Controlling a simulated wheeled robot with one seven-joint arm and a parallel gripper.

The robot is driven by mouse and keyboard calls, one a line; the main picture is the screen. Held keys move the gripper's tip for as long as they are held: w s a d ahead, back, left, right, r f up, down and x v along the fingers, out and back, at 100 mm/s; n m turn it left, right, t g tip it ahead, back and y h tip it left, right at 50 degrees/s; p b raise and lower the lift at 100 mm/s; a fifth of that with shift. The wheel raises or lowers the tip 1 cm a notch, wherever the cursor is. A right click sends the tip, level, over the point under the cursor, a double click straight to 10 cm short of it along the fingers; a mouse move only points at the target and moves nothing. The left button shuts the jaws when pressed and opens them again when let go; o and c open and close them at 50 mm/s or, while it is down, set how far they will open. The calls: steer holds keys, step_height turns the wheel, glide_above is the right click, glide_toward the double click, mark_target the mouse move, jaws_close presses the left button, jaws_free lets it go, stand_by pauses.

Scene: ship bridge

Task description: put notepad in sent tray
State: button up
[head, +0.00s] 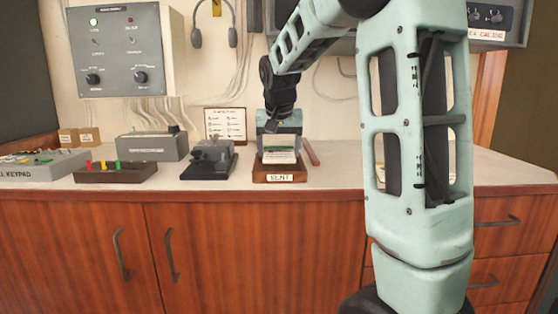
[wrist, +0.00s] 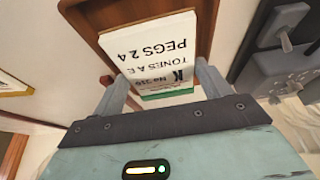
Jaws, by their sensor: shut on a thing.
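The notepad (wrist: 152,50) is a small white pad with black printed text and a green edge. My gripper (wrist: 163,82) is shut on it, one finger at each side. In the head view my gripper (head: 280,140) points down over the wooden sent tray (head: 279,178), which has a white "SENT" label on its front. The notepad (head: 279,155) shows there as a pale strip at the tray's opening, behind its front wall. In the wrist view the tray's brown wall (wrist: 207,25) borders the notepad. I cannot tell whether the notepad touches the tray's floor.
A black telegraph key (head: 209,159) stands left of the tray, with a grey box (head: 152,147) farther left. A reddish stick (head: 310,152) lies close to the tray's right. A framed card (head: 226,124) stands behind. The counter's front strip is clear.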

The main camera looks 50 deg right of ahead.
mark_target(279, 154)
steer(key=shift+s+a+f+b, duration=0.1)
steer(key=shift+f+b, duration=0.25)
steer(key=shift+f, duration=1.2)
steer(key=shift+f, duration=0.1)
steer(key=o, duration=0.8)
steer(key=p+v, duration=0.1)
steer(key=v, duration=0.4)
steer(key=shift+r+p, duration=0.35)
steer(key=s+a, duration=0.2)
steer(key=a, duration=0.1)
steer(key=s+a, duration=0.5)
steer(key=a, duration=0.1)
steer(key=shift+s+a+f, duration=0.1)
steer(key=shift+s+f, duration=0.15)
steer(key=shift+s, duration=0.15)
